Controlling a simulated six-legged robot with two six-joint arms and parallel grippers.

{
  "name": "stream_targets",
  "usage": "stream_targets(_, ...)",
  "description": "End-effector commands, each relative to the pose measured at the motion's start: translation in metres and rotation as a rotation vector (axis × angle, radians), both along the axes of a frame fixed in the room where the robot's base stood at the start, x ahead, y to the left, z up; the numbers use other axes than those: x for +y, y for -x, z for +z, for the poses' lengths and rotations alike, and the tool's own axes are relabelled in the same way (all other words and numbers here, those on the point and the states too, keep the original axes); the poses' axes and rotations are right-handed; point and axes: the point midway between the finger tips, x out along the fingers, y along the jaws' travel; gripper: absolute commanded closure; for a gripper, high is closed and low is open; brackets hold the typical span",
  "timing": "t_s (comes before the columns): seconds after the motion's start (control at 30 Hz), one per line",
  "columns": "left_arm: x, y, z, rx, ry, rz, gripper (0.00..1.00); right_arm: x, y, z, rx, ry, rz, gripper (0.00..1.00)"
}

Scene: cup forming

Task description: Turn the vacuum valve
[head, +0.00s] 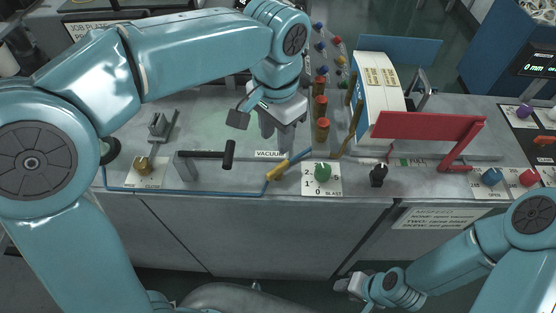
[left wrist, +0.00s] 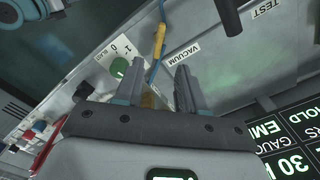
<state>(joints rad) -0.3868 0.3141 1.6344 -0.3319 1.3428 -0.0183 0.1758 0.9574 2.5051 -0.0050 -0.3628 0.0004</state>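The vacuum valve (head: 277,170) has a yellow lever on a blue hose, beside the VACUUM label on the front strip of the bench. The lever lies slanted. The yellow lever (left wrist: 160,40) also shows in the left wrist view, beyond the fingers and next to the VACUUM label (left wrist: 188,53). My left gripper (head: 280,135) points down above and behind the label, apart from the lever. In the left wrist view its fingers (left wrist: 160,85) stand apart with no object clearly held. My right gripper (head: 350,285) is low in front of the bench; its finger gap is unclear.
A green BLAST knob (head: 322,172) stands just right of the valve. A black T-handle (head: 215,155) is on the left. Red-topped posts (head: 321,105) stand close to my left gripper's right side. A red bar (head: 425,127) spans further right.

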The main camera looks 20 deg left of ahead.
Motion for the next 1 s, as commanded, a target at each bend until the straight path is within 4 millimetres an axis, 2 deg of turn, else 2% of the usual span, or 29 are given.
stream_targets(0.03,0.000,0.001,-0.014,0.005,-0.003,-0.001,0.61,0.000,0.000,-0.001,0.000,0.000,0.000,0.57)
stream_targets(0.2,-0.001,0.000,-0.054,0.005,-0.002,-0.001,0.61,0.000,0.000,-0.002,0.000,0.000,0.000,0.57)
stream_targets(0.4,-0.001,-0.002,-0.088,0.003,-0.001,-0.001,0.61,0.000,0.000,-0.001,0.000,0.000,0.000,0.57)
stream_targets(0.6,-0.002,-0.004,-0.102,0.001,0.000,0.000,0.61,0.000,0.000,-0.001,-0.001,0.000,0.000,0.57)
stream_targets(0.87,-0.001,-0.005,-0.103,0.000,0.000,0.000,0.61,0.000,0.000,-0.001,0.000,0.000,0.000,0.57)
stream_targets(0.9,-0.001,-0.005,-0.103,0.000,0.000,0.000,0.74,0.000,0.000,-0.001,0.000,0.000,0.000,0.57)
stream_targets(1.0,-0.001,-0.005,-0.103,0.000,0.000,0.000,1.00,0.000,0.000,-0.001,0.000,0.000,0.000,0.57)
